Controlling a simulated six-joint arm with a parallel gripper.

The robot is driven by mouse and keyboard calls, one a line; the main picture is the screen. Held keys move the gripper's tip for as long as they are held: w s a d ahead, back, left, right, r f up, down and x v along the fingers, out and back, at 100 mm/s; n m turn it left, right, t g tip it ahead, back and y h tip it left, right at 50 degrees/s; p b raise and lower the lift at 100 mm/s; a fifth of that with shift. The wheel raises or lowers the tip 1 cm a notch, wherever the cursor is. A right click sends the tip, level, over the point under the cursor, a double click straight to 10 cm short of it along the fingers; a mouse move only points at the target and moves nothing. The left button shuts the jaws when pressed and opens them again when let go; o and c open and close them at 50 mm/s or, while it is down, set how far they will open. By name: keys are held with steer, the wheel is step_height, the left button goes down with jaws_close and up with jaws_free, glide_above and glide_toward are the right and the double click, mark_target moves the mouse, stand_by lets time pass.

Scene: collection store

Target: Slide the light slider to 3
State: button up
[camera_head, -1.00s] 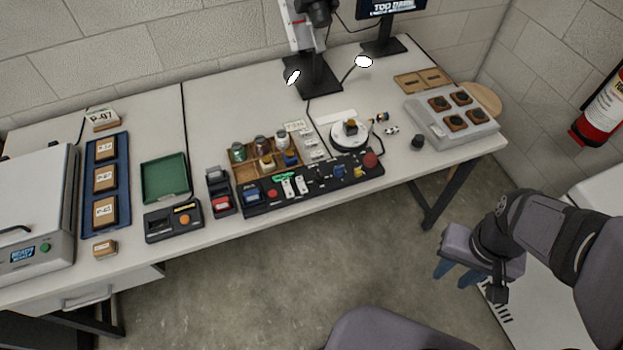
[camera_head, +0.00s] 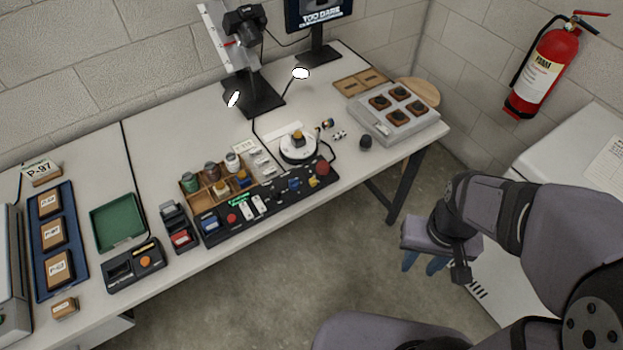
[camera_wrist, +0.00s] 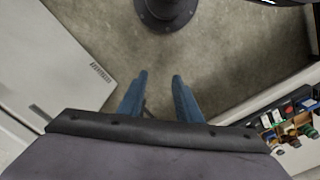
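The black control panel (camera_head: 275,207) lies along the front edge of the table. It carries two white slider plates (camera_head: 251,206), a green lit display (camera_head: 238,200), a blue-screened part and several knobs. Which control is the light slider, and its setting, are too small to read. My gripper (camera_head: 421,264) hangs over the floor to the right of the table, well apart from the panel. In the wrist view its two blue fingers (camera_wrist: 159,88) are spread with nothing between them. Part of the tabletop equipment shows at the right edge of that view.
A wooden tray of jars (camera_head: 209,201) stands behind the panel, and a round white turntable (camera_head: 299,154) is behind its right part. A camera stand (camera_head: 253,97) is at the back. A white cabinet (camera_head: 565,140) is at right. Floor between table and arm is clear.

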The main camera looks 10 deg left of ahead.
steer(key=shift+o, duration=0.2)
steer(key=shift+f, duration=0.1)
steer(key=s+a+f+n+g+b, duration=0.15)
steer(key=a+f+b, duration=0.25)
steer(key=f+b, duration=0.8)
steer(key=w+a+f+n+t+b, duration=0.2)
steer(key=w+a+f+n+b, duration=0.1)
steer(key=w+a+f+b, duration=0.6)
steer(key=w+a+r+y+b, duration=0.1)
steer(key=w+a+b, duration=0.2)
steer(key=w+a, duration=0.35)
steer(key=w+a+r+n+t+y, duration=0.1)
steer(key=w+a+r+n, duration=0.1)
steer(key=w+r, duration=0.2)
steer(key=w+a+r+n+t+y, duration=0.1)
steer(key=w+a+r+n, duration=0.1)
steer(key=w+r, duration=0.3)
step_height(320, 180, up, 5)
steer(key=shift+w+a+f+t+p, duration=0.15)
steer(key=shift+w+a+t+p, duration=0.2)
steer(key=shift+a, duration=0.45)
steer(key=shift+f+n, duration=0.15)
steer(key=shift+n, duration=0.1)
